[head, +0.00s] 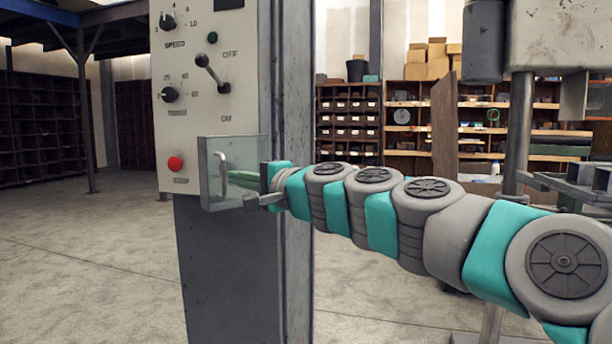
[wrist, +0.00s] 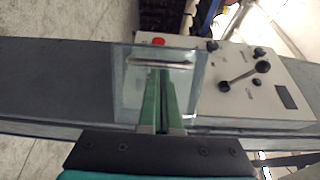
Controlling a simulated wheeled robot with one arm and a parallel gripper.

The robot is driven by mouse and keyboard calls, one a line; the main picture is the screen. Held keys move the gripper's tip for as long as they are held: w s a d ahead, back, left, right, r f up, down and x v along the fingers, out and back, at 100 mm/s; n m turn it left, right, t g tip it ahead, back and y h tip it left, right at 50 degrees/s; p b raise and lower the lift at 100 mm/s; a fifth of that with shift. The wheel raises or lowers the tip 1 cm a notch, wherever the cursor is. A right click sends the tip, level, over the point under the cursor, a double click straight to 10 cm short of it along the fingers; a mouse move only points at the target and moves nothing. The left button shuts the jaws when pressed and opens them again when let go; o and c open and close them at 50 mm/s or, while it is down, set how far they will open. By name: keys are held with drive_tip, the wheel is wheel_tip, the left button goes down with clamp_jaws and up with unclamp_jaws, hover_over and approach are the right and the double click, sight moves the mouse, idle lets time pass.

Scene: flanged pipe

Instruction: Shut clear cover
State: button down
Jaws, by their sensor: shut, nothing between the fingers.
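The clear cover (head: 232,155) is a see-through square pane with a thick edge and a small metal handle (head: 221,174). It stands out at the lower right of the control panel (head: 205,70), and the red button (head: 175,163) shows uncovered to its left. In the wrist view the cover (wrist: 128,95) lies ahead, with its handle (wrist: 160,63) across the fingertips' end. My gripper (head: 232,180) is shut and empty; its green fingers show through the clear pane in the head view. In the wrist view the gripper (wrist: 161,75) ends close to the handle; I cannot tell whether they touch.
A grey metal column (head: 240,270) carries the panel, which also has a lever (head: 209,70) and knobs (head: 168,94). Shelves with boxes (head: 425,65) stand behind. A metal machine (head: 550,35) is at the upper right. The floor (head: 90,260) at left is clear.

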sight(205, 174)
drive_tip(key=shift+w+a+p, duration=0.2)
drive_tip(key=shift+a+p, duration=0.15)
drive_tip(key=shift+a, duration=0.95)
drive_tip(key=shift+w+a+m+t+h+p, duration=0.25)
drive_tip(key=shift+a+m+t+h, duration=0.25)
drive_tip(key=shift+m+t+h, duration=0.4)
drive_tip(key=shift+w+a+m+t+h+p, duration=0.2)
drive_tip(key=shift+a+m+t+h, duration=0.4)
drive_tip(key=shift+h, duration=0.5)
drive_tip(key=shift+w+a+p, duration=0.45)
drive_tip(key=shift+w+a, duration=0.1)
drive_tip(key=shift+a, duration=0.3)
drive_tip(key=s+a+p+x, duration=0.1)
drive_tip(key=p+x, duration=0.1)
drive_tip(key=x, duration=0.6)
drive_tip(key=shift+w+a, duration=0.4)
drive_tip(key=shift+a, duration=0.05)
